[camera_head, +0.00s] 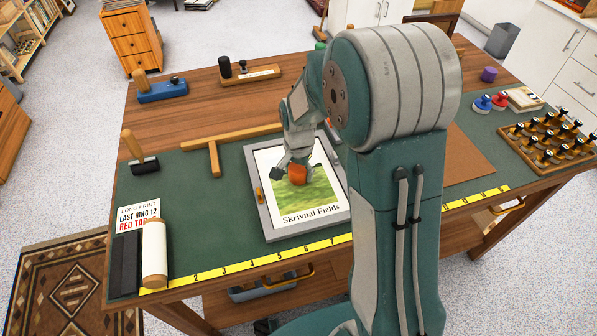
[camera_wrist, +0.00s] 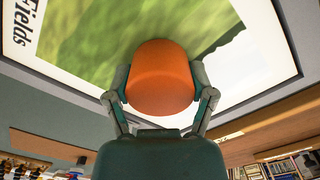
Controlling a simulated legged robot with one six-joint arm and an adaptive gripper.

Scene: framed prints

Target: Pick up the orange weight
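The orange weight (camera_head: 297,174) is a rounded block over the green part of the "Skrivnal Fields" print (camera_head: 311,202), inside its grey frame (camera_head: 257,203). My gripper (camera_head: 295,167) reaches down to it from above. In the wrist view the weight (camera_wrist: 160,78) sits between the two fingers of my gripper (camera_wrist: 160,84), one against each side, so the gripper looks shut on it. I cannot tell whether the weight rests on the print or is slightly above it. My arm hides the area right of the frame.
The frame lies on a green mat (camera_head: 200,225) with a yellow ruler strip (camera_head: 245,264) in front. A wooden T-square (camera_head: 232,138) lies behind it. A paper roll (camera_head: 154,252) is at front left; a rack of stamps (camera_head: 550,143) is at right.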

